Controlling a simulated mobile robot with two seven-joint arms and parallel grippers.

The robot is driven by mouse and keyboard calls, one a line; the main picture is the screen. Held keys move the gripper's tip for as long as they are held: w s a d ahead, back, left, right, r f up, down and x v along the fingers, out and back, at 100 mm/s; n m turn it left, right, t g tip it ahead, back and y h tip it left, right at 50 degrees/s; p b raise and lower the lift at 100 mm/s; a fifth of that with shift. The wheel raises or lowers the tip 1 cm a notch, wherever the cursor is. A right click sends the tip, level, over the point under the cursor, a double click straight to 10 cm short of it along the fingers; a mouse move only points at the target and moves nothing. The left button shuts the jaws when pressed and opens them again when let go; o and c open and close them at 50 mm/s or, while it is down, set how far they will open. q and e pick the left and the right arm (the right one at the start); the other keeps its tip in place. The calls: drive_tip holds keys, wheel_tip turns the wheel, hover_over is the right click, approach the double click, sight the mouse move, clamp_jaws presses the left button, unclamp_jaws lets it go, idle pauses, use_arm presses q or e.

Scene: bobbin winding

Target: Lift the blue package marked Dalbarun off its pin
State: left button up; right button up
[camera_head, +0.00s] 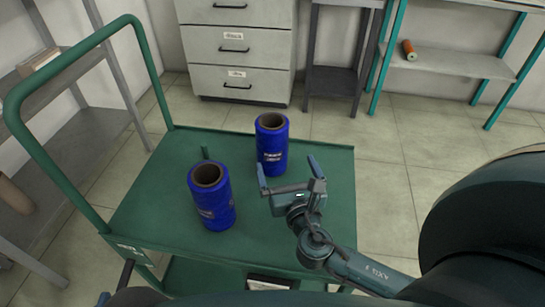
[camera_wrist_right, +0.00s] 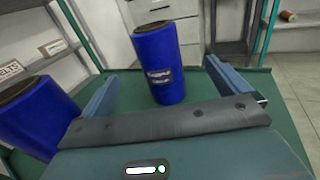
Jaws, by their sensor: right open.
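Two blue packages, wound bobbins with open brown cores, stand upright on the green cart top (camera_head: 150,215). The nearer left package (camera_head: 212,197) also shows at the left of the right wrist view (camera_wrist_right: 38,115). The farther package (camera_head: 271,145) shows near the middle of the right wrist view (camera_wrist_right: 160,65). Both have white labels too small to read. Any pins under them are hidden. My right gripper (camera_head: 287,171) is open and empty, in front of the farther package, fingers pointing toward it. A small blue-grey tip at the bottom left edge may be my left gripper (camera_head: 103,298).
The cart's green handle (camera_head: 75,50) rises at the left. Grey drawers (camera_head: 240,50) and a shelf with an orange spool (camera_head: 409,50) stand behind. The cart's front left is clear.

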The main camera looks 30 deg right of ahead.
sight(278, 143)
drive_tip(key=x, duration=0.7)
drive_tip(key=shift+w, duration=0.3)
drive_tip(key=x, duration=0.2)
drive_tip(key=b+x, duration=0.1)
drive_tip(key=x, duration=0.1)
drive_tip(key=shift+w+a+f, duration=0.1)
drive_tip(key=shift+w+f, duration=0.1)
drive_tip(key=shift+w, duration=0.55)
use_arm(q)
drive_tip(key=shift+w+d+f+m, duration=0.1)
drive_tip(key=shift+d+f+m, duration=0.1)
drive_tip(key=shift+f, duration=0.25)
drive_tip(key=shift+w+d+f+m, duration=0.1)
drive_tip(key=shift+d+f+m, duration=0.1)
drive_tip(key=shift+f, duration=0.25)
use_arm(e)
drive_tip(key=shift+c, duration=0.8)
drive_tip(key=c, duration=1)
use_arm(q)
drive_tip(key=shift+s+a+r+n+p, duration=0.1)
drive_tip(key=shift+a+r+n+p, duration=0.15)
drive_tip(key=shift+r+p, duration=0.4)
drive_tip(key=shift+s+a+r+n+p, duration=0.15)
drive_tip(key=shift+r+n+p, duration=0.2)
drive_tip(key=shift+r+p, duration=0.35)
drive_tip(key=shift+s+a+r+n+p, duration=0.1)
drive_tip(key=shift+a+r+n+p, duration=0.15)
drive_tip(key=shift+r+p, duration=0.4)
use_arm(e)
wheel_tip(278, 143, up, 10)
